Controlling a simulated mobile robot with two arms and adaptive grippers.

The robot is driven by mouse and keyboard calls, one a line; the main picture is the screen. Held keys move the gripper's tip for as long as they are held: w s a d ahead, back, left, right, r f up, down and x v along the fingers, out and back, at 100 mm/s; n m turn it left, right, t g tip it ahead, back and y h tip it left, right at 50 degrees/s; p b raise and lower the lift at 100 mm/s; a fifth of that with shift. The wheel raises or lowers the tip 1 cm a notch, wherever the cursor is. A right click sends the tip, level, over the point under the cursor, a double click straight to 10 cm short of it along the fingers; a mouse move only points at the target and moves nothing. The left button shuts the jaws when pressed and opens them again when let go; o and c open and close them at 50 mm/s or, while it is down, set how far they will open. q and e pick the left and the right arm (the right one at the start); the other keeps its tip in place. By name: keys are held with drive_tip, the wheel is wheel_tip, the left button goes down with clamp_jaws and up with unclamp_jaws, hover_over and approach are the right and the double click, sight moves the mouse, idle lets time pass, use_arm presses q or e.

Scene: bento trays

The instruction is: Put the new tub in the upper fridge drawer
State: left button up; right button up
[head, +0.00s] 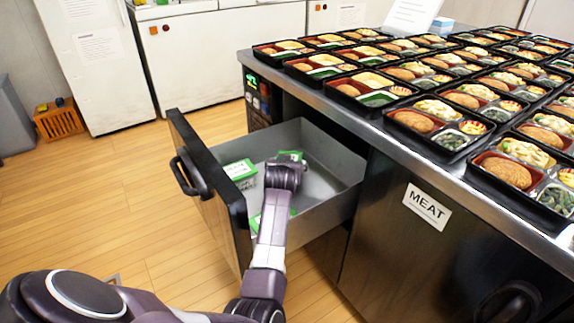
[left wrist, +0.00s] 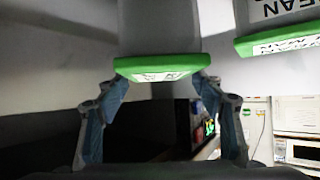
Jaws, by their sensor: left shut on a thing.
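The upper fridge drawer (head: 330,165) stands pulled open below the counter. My left gripper (head: 287,165) reaches down into it, shut on a tub with a green lid (head: 291,155). In the left wrist view, the held tub (left wrist: 158,70) sits between the two fingers (left wrist: 160,88). My gripper hides most of it in the head view, and I cannot tell whether it touches the drawer floor. Another green-and-white tub (head: 239,170) is in the drawer, left of the gripper. A further green piece (head: 256,222) shows beside my arm, mostly hidden. My right gripper is out of view.
The drawer front with its black handle (head: 190,177) stands out over the wooden floor (head: 130,185). Filled bento trays (head: 440,123) cover the steel counter on the right. A door labelled MEAT (head: 427,207) is right of the drawer. White freezers and an orange crate (head: 60,121) stand behind.

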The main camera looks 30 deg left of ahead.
use_arm(q)
drive_tip(key=shift+f, duration=0.5)
drive_tip(key=o, duration=1.8)
drive_tip(key=shift+c, duration=0.2)
